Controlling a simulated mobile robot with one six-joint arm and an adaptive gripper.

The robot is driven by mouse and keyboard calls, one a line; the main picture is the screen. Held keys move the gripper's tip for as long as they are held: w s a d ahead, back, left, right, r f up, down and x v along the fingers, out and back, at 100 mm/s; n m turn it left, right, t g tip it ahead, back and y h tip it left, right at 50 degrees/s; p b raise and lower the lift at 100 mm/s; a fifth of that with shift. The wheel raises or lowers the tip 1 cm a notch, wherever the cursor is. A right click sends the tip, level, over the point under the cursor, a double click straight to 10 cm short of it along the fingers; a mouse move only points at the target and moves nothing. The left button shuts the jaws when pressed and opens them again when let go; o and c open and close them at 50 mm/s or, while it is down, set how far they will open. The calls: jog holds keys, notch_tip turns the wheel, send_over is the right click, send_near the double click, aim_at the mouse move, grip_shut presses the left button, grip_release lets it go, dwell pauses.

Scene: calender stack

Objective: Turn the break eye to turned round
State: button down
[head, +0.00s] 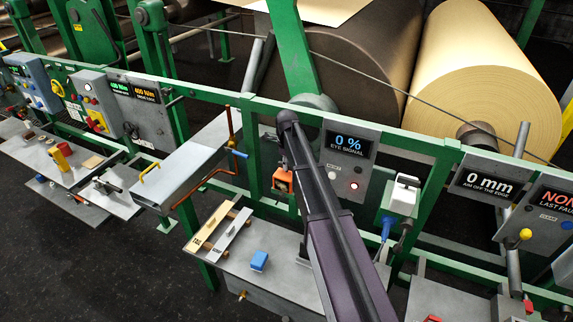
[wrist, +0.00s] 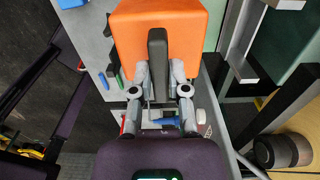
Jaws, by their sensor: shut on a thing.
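The break eye appears to be the orange box (wrist: 185,20), which fills the top middle of the wrist view, with a dark upright bar (wrist: 158,50) on its near side. My gripper (wrist: 160,74) has its two grey fingers on either side of this bar and is shut on it. In the head view the orange box (head: 283,181) shows small beside my arm, below the green rail. My arm hides part of it and the gripper there. The eye signal panel (head: 347,163) reads 0 % and has a lit red lamp.
A white box with a blue plug (head: 402,197) hangs right of the panel. Green rails and large rolls (head: 480,75) stand behind. The dark floor (head: 110,260) is clear at left.

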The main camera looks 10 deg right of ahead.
jog(key=shift+w, duration=0.15)
jog(key=c, duration=0.6)
grip_release()
jog(key=shift+n, duration=0.3)
